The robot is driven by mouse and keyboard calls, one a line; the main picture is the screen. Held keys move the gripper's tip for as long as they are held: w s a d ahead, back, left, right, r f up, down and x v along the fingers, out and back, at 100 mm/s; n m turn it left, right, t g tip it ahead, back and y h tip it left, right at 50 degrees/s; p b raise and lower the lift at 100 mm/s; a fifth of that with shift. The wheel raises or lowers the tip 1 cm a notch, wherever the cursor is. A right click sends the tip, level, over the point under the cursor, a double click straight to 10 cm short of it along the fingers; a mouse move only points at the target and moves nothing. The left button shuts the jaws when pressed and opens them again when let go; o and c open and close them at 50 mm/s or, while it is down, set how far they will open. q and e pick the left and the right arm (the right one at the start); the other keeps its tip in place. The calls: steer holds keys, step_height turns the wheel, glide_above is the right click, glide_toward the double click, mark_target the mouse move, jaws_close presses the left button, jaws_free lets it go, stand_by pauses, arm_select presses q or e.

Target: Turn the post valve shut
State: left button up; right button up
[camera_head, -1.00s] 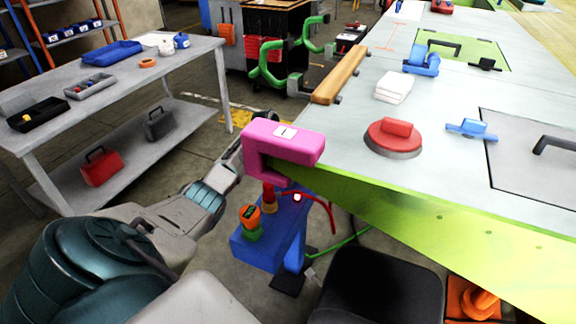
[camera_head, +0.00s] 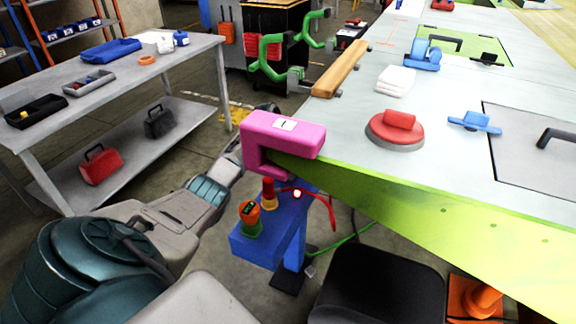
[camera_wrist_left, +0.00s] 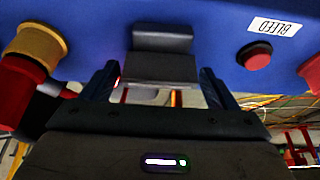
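A blue post (camera_head: 265,240) stands beside the green-edged bench, with an orange-and-green fitting (camera_head: 250,217), a red-and-yellow knob (camera_head: 268,193) and a red hose on it. In the left wrist view, a blue face (camera_wrist_left: 200,25) carries a BLEED label (camera_wrist_left: 275,26) and a red button (camera_wrist_left: 254,56). A dark block (camera_wrist_left: 163,52) projects from that face. My left gripper (camera_wrist_left: 157,82) is open, with its fingers either side of the block; I cannot tell whether they touch it. In the head view its fingertips are not clearly visible near the pink clamp. My right gripper is not in view.
A pink clamp (camera_head: 283,135) grips the bench corner (camera_head: 340,150), above the post. A grey shelf table (camera_head: 185,68) with trays stands at the left. A red-handled disc (camera_head: 395,130) and white cloths (camera_head: 396,82) lie on the bench. Floor shows between table and bench.

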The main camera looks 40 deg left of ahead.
arm_select(q)
steer(key=shift+o, duration=0.2)
steer(key=shift+a+r, duration=0.2)
steer(key=shift+r, duration=0.15)
steer(key=v, duration=1)
steer(key=shift+b, duration=0.35)
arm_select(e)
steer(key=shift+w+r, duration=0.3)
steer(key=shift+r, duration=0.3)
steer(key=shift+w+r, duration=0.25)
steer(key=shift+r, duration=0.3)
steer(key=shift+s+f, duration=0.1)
